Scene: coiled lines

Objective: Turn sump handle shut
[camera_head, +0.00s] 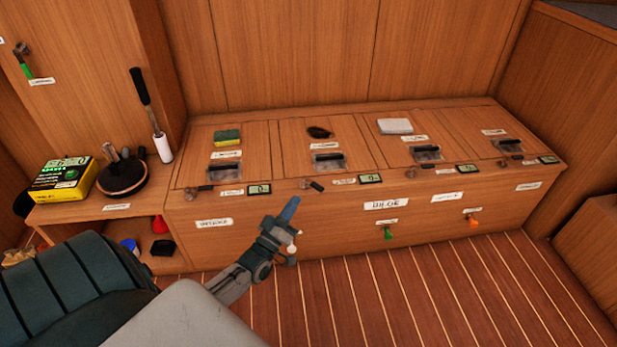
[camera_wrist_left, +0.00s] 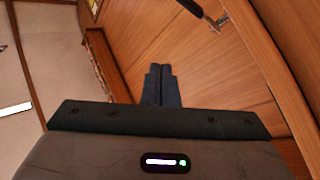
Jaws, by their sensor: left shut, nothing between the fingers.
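Small dark handles sit along the top front edge of the bench: one at the left (camera_head: 204,188), one near the middle (camera_head: 314,184) and others to the right. A green handle (camera_head: 388,233) and an orange handle (camera_head: 473,220) are on the bench front. The labels are too small to tell which handle is the sump one. My left gripper (camera_head: 291,208) is shut and empty in front of the bench, just below and left of the middle dark handle. In the left wrist view its closed fingers (camera_wrist_left: 161,86) point at wood, apart from a dark bar (camera_wrist_left: 192,8).
The bench top has lidded hatches, a green-yellow sponge (camera_head: 228,136) and a white folded cloth (camera_head: 394,126). The striped floor (camera_head: 400,290) is clear.

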